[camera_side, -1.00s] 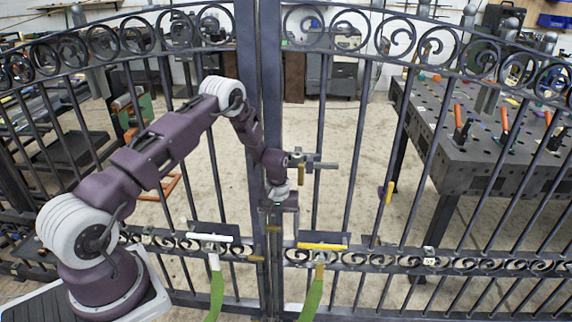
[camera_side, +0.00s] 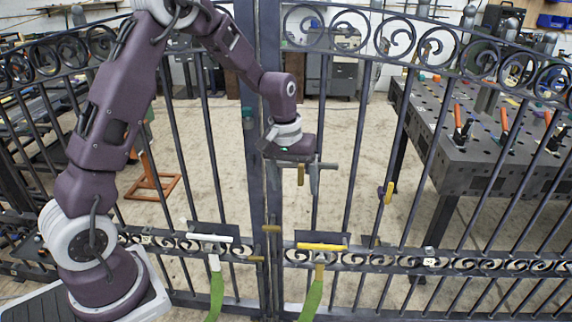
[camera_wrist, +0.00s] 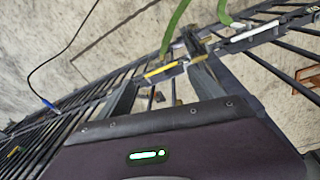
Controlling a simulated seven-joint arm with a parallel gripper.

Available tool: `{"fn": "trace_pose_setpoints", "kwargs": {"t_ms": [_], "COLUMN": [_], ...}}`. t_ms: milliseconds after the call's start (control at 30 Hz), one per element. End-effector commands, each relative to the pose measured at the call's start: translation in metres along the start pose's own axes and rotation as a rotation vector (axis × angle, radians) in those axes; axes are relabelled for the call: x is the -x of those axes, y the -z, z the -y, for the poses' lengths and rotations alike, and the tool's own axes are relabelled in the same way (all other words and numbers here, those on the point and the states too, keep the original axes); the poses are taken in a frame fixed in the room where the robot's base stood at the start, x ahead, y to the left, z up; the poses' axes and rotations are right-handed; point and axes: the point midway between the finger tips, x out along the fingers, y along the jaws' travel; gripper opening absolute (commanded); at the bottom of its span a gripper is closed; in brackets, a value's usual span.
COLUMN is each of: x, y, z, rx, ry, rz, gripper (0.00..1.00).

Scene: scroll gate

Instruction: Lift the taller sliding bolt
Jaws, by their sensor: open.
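Two handle bars sit low on the gate, either side of its central posts. The white one (camera_side: 209,238) is on the left and the yellow one (camera_side: 322,246) on the right, each with a green strap hanging below. Both also show in the wrist view, yellow (camera_wrist: 160,71) and white (camera_wrist: 255,33). I cannot tell which belongs to the taller bolt. My gripper (camera_side: 305,168) is open, well above the yellow bar, right of the central posts, close to a grey fitting (camera_side: 328,166) with a brass piece (camera_side: 300,175). Contact there is unclear; its fingertips are hard to make out.
The central gate posts (camera_side: 272,200) stand just left of my gripper. Vertical bars and a scrolled lower rail (camera_side: 455,263) surround the work. Small brass pieces (camera_side: 272,229) sit on the posts. A metal workbench (camera_side: 480,165) stands behind the gate.

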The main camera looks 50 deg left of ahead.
Motion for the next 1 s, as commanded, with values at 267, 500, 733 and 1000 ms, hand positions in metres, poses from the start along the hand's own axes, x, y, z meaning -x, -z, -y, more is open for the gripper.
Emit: {"fn": "trace_pose_setpoints", "kwargs": {"t_ms": [267,500,733,1000], "x": [0.062,0.084,0.085,0.148], "y": [-0.028,-0.043,-0.044,-0.096], "z": [-0.006,-0.006,-0.006,0.001], "rx": [-0.092,-0.131,-0.133,-0.250], "ry": [-0.021,-0.026,-0.027,-0.050], "rz": [-0.054,-0.072,-0.073,-0.152], "gripper": [0.76,0.76,0.76,0.76]}}
